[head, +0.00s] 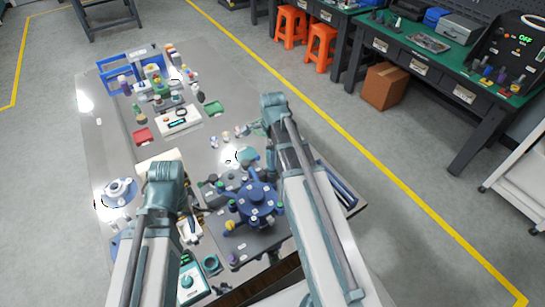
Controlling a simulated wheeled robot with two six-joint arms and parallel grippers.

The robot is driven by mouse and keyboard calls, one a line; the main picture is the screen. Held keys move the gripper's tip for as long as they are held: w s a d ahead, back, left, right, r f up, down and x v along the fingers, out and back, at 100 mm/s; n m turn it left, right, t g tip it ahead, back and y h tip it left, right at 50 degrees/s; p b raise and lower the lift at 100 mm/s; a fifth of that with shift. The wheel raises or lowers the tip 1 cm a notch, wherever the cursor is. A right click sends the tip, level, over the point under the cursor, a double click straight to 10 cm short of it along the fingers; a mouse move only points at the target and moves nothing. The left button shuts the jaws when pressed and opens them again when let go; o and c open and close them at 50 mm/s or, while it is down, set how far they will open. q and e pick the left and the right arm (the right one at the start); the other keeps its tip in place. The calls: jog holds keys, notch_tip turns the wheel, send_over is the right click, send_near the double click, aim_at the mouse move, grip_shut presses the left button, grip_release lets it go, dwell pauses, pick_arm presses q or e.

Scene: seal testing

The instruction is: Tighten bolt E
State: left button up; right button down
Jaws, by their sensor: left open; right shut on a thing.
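The blue round flanged fixture (257,199) stands on a dark plate at the near right of the bench, with small bolt heads around its top. Their letters are too small to read, so I cannot tell which is bolt E. My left gripper (197,212) is just left of the fixture, open, partly hidden by its own wrist.
A teal control box (188,283) is at the near edge. The bench's far left is fairly clear.

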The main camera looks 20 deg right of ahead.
jog(key=shift+f+b, duration=0.75)
jog(key=shift+f, duration=0.05)
dwell(1.4)
jog(key=shift+r, duration=0.15)
